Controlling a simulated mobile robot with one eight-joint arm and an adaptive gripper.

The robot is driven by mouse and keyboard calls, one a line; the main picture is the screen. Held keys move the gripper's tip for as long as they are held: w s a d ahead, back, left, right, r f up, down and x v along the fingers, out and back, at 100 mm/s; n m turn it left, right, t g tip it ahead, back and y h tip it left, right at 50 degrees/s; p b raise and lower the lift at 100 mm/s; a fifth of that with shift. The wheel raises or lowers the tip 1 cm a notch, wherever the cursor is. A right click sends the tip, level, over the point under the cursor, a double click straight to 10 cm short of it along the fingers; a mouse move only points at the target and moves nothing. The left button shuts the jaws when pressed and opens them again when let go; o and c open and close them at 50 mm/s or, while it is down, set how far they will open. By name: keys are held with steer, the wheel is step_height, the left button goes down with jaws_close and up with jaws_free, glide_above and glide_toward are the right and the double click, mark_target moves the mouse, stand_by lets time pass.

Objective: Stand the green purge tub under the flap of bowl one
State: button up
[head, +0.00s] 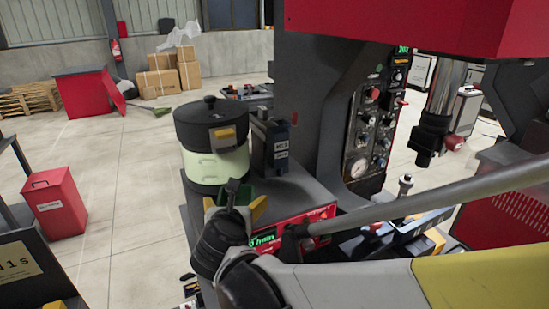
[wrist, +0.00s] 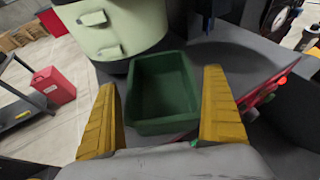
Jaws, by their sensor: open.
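The green purge tub (wrist: 160,128) is an empty open-topped box. It stands close beside the pale green base (wrist: 125,38) of a bowl feeder on a dark grey top. The feeder shows whole in the head view, with a black bowl (head: 197,122) and a yellow flap piece (head: 228,133) on its side. My gripper (wrist: 161,77) is open, its yellow fingers on either side of the tub with a gap at each side. In the head view my gripper (head: 235,204) and wrist hide most of the tub (head: 246,196).
A dark box unit (head: 268,145) stands right of the feeder. A red controller (head: 305,222) with a green display sits at the front edge. A tall grey machine column with a gauge panel (head: 372,125) rises to the right. A red bin (head: 54,203) stands on the floor at left.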

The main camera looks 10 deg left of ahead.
steer(key=p+v, duration=0.3)
steer(key=v, duration=0.9)
steer(key=d+f+m+g+h, duration=0.3)
steer(key=d+m+g, duration=0.1)
steer(key=d+m, duration=1.8)
steer(key=s+d+f+m+g+y, duration=0.1)
steer(key=s+d+m+g, duration=0.1)
steer(key=s+d+m, duration=0.6)
steer(key=shift+s+d+f+m, duration=0.3)
steer(key=shift+d+m, duration=1.1)
steer(key=shift+m, duration=2.5)
